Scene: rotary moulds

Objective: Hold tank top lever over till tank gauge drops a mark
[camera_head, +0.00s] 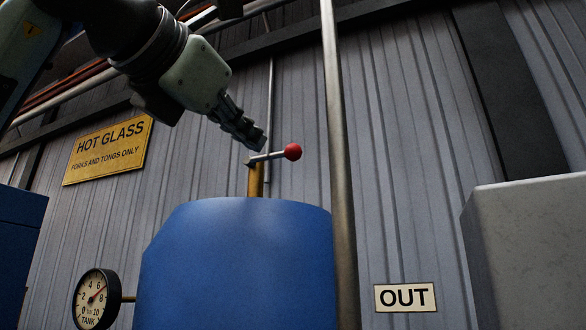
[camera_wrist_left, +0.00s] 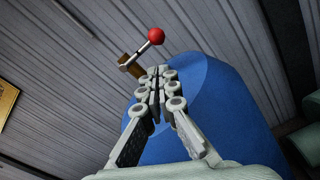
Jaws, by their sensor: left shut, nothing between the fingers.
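A blue tank (camera_head: 240,255) stands in the lower middle of the head view; it also shows in the left wrist view (camera_wrist_left: 215,95). On its top is a brass post (camera_head: 256,180) with a lever (camera_head: 268,156) that ends in a red ball (camera_head: 292,152). The red ball also shows in the left wrist view (camera_wrist_left: 156,36). The tank gauge (camera_head: 96,298) is at the lower left, its red needle pointing to the upper right, between 6 and 8. My left gripper (camera_head: 254,141) is shut and empty, its tips close by the lever; I cannot tell whether they touch it. My right gripper is out of view.
A vertical metal pipe (camera_head: 335,150) runs just right of the lever. A grey block (camera_head: 530,240) stands at the right and a blue box (camera_head: 18,235) at the left edge. A yellow HOT GLASS sign (camera_head: 108,148) and an OUT sign (camera_head: 405,298) are also in view.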

